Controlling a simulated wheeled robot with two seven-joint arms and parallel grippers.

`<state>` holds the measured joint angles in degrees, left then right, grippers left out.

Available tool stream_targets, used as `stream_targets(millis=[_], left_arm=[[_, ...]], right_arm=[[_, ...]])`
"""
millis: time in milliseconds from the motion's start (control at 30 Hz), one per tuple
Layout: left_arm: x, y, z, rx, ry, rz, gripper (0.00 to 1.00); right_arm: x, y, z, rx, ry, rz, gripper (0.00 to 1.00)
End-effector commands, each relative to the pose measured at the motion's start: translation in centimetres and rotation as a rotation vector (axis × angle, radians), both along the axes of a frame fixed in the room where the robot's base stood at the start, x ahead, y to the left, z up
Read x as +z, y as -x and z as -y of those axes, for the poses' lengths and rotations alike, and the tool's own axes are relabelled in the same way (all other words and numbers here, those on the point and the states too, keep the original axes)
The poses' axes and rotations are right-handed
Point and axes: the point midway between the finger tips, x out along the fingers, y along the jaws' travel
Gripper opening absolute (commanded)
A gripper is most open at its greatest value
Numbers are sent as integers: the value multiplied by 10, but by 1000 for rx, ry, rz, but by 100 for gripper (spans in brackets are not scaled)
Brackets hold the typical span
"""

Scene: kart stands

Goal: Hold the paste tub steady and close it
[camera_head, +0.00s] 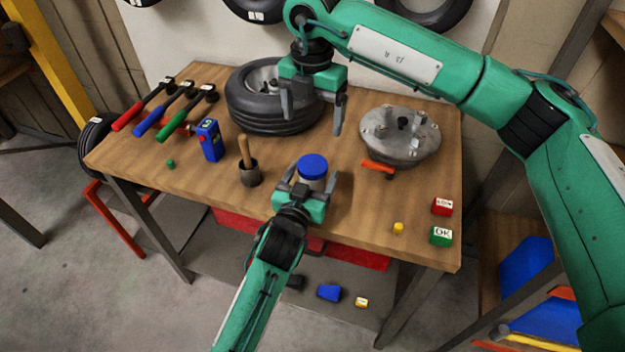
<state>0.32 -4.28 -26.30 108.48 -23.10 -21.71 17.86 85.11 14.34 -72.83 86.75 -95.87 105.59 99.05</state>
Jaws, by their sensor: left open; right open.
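The paste tub (312,180) is a small pale tub near the front middle of the wooden table. A round blue lid (313,164) sits on its top; I cannot tell whether it is fully seated. My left gripper (308,181) is open at the tub's near side, with one finger on each side of it. I cannot tell whether the fingers touch it. The gripper hides the tub's lower part. My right gripper (312,112) is open and empty, pointing down in front of the tyre, behind and above the tub.
A tyre (262,108) lies behind the tub. A grey metal hub (398,140) with an orange handle stands to the right. A dark cup (249,176) with a wooden-handled tool and a blue box (209,140) are to the left.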

Motion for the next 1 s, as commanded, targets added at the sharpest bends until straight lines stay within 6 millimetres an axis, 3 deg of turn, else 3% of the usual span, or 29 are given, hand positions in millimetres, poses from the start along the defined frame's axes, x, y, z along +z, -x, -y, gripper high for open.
stream_targets(millis=[600, 800, 1000], left_arm=[[-2, 105, -34, -1, 0, -2, 77], [-1, 122, -39, 0, 1, -1, 77], [0, 125, -41, 0, 1, -1, 77]], right_arm=[[-16, 0, 0, 0, 0, 0, 85], [-18, 0, 0, 0, 0, 0, 85], [-18, 0, 0, 0, 0, 0, 85]])
